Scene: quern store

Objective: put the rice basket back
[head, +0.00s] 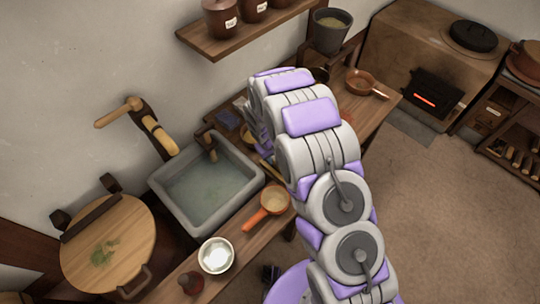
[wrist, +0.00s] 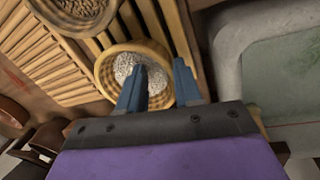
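In the wrist view the rice basket (wrist: 103,70), a round woven tan basket with white grains in it, lies just beyond my fingertips. It is at the wooden slats of a rack (wrist: 75,70). My gripper (wrist: 160,62) is open, with its two blue fingers apart. The left finger overlaps the basket's inside in the picture, and the right finger is past its right rim. I cannot tell whether either finger touches the basket. In the head view my arm hides the basket and most of my gripper.
A second basket (wrist: 82,8) of pale grain is at the wrist view's top left. In the head view a stone sink (head: 205,190) with water is left of my arm. An orange-handled pan (head: 273,203) and a white bowl (head: 216,256) stand on the counter. The floor (head: 440,210) at right is clear.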

